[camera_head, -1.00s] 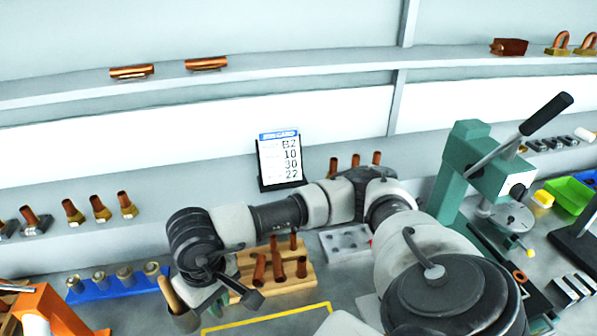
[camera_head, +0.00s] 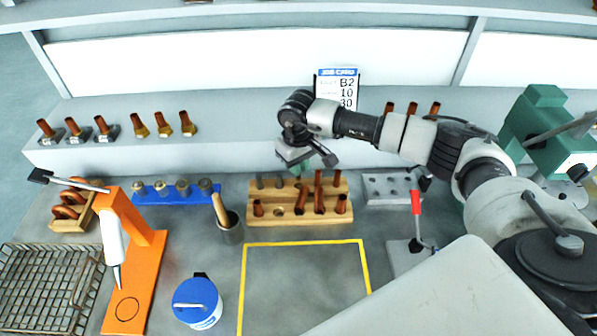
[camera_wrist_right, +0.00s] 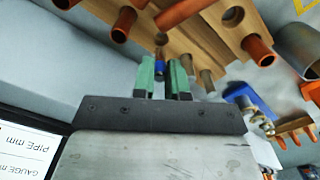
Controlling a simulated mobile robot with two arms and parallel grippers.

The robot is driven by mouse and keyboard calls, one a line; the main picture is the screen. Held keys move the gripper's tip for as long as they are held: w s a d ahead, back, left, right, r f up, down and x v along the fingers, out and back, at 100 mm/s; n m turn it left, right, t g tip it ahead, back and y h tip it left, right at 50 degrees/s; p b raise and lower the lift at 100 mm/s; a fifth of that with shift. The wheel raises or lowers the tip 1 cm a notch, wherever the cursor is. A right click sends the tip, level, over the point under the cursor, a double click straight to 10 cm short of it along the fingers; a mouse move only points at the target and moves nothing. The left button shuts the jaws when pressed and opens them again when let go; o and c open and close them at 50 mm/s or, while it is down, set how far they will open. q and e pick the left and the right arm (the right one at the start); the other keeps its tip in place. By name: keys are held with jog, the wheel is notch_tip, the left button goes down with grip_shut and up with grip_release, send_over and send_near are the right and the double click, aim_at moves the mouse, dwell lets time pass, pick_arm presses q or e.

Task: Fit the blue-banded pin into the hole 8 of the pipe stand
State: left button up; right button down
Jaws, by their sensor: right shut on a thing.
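The wooden pipe stand (camera_head: 350,212) is on the bench in the head view, with several copper pipes and grey pins in it. An empty hole shows in its front row. My right gripper (camera_head: 306,160) is above the stand's back edge. In the right wrist view its green fingers (camera_wrist_right: 165,78) are shut on a pin with a blue band (camera_wrist_right: 160,69). The pin's far end points towards the stand (camera_wrist_right: 190,40), and I cannot tell whether it touches it. The number of each hole cannot be read. My left gripper is not in view.
A dark cup (camera_head: 230,232) with a wooden handle stands left of the stand, and a blue rack (camera_head: 165,196) is beyond it. A grey block with holes (camera_head: 388,190) and a red-handled clamp (camera_head: 416,205) are to the right. The yellow-outlined area (camera_head: 303,290) is clear.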

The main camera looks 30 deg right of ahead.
notch_tip(320, 180, down, 3)
jog(key=shift+s+a+f+p, duration=0.1)
jog(key=shift+p, duration=0.5)
jog(key=shift+f, duration=0.25)
jog(key=shift+f, duration=0.1)
jog(key=shift+f+b, duration=0.1)
jog(key=shift+b, duration=0.2)
jog(key=c, duration=1.1)
grip_release()
jog(key=shift+c, duration=0.2)
jog(key=shift+r, duration=0.2)
